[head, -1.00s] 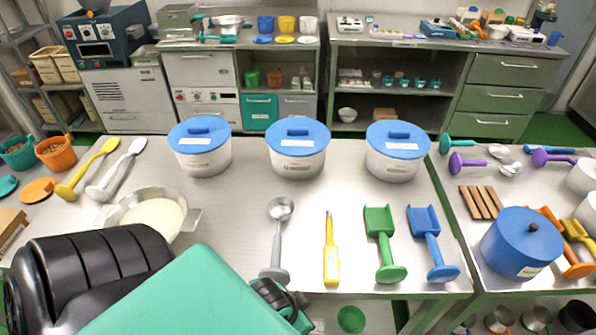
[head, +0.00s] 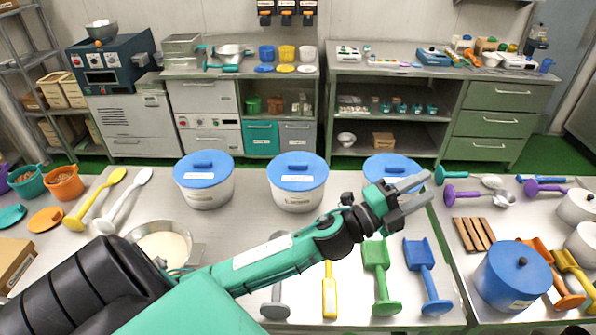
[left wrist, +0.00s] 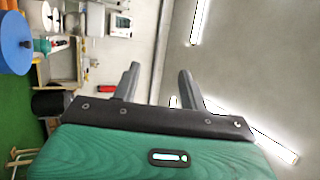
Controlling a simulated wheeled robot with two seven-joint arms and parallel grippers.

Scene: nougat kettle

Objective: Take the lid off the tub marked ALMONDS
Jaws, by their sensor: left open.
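Three white tubs with blue handled lids stand in a row at the back of the steel table: a left tub (head: 207,190), a middle tub (head: 297,194) and a right tub (head: 376,168). Each lid looks seated; the labels are too small to read, so I cannot tell which says ALMONDS. My left gripper (head: 427,188) is open and empty, raised in front of the right tub and hiding much of it. Its two fingers (left wrist: 158,70) show apart in the left wrist view, with nothing between them. My right gripper is not in view.
A blue pot (head: 515,274) stands on the right-hand table. A green scoop (head: 376,267), a blue scoop (head: 424,265) and a yellow-handled tool (head: 329,295) lie near the front edge. A pan (head: 160,240) of pale contents sits at left, beside my arm.

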